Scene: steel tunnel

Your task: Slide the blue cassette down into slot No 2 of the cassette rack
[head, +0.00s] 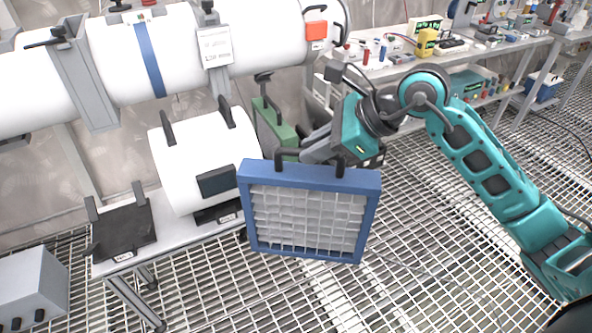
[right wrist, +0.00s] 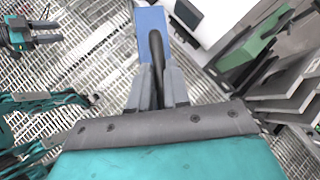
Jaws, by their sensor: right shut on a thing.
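The blue cassette (head: 308,175), a blue frame around a pale pleated grid, hangs nearly upright in front of the bench. My right gripper (head: 322,152) is shut on its dark top handle (right wrist: 156,55); the cassette's blue top edge (right wrist: 152,22) shows beyond the fingers. A green cassette (head: 275,128) with a dark handle stands behind it, also in the right wrist view (right wrist: 248,48). Grey plates (right wrist: 285,90), apparently part of the cassette rack, stand beside it there. Slot numbers are not readable. My left gripper (right wrist: 55,31) shows small in the right wrist view, fingers apart and empty.
A white cylinder (head: 205,160) and a dark plate with upright handles (head: 122,230) sit on the bench left of the blue cassette. A large white pipe (head: 160,60) runs above. A cluttered shelf (head: 395,68) stands behind my right arm. Open grating lies in front.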

